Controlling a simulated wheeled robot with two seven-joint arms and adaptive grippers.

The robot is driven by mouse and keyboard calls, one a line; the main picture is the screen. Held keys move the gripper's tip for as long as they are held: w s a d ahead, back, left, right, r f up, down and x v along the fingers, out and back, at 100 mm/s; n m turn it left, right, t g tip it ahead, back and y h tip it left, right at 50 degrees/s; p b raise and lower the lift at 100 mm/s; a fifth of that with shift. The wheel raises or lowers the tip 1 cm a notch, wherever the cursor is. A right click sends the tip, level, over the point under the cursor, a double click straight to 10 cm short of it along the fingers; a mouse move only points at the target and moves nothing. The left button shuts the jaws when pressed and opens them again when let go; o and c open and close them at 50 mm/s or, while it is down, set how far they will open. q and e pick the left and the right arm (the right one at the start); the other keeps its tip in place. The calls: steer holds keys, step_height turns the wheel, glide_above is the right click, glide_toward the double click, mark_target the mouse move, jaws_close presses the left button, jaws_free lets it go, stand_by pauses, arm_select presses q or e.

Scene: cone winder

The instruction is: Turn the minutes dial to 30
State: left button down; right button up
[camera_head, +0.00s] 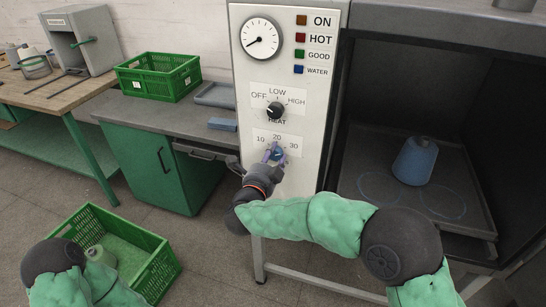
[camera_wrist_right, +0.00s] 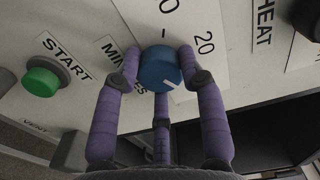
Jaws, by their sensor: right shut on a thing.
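The minutes dial (camera_head: 276,154) is a small blue knob low on the white control panel, with 10, 20 and 30 printed around it. My right gripper (camera_head: 273,152) is shut on it, its purple fingers around the knob. In the right wrist view the blue dial (camera_wrist_right: 160,68) sits between the fingers of the gripper (camera_wrist_right: 160,80). Its white mark points to the lower right of that picture, away from the 20; the 30 is hidden there, so I cannot tell the exact setting. My left gripper is out of view.
The heat knob (camera_head: 275,110) is just above the dial. A green start button (camera_wrist_right: 41,82) is beside it. An open chamber at right holds a blue cone (camera_head: 415,160) on a tray. Green crates stand on the bench (camera_head: 159,77) and floor (camera_head: 160,268).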

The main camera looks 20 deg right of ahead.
steer(key=o, duration=1.2)
steer(key=shift+s+d+r, duration=0.1)
steer(key=shift+d+r, duration=0.05)
steer(key=shift+d, duration=0.05)
steer(key=shift+c, duration=0.2)
steer(key=shift+a, duration=0.1)
steer(key=shift+s+a, duration=0.3)
steer(key=shift+s, duration=0.1)
steer(key=v, duration=1.1)
steer(key=shift+w, duration=0.1)
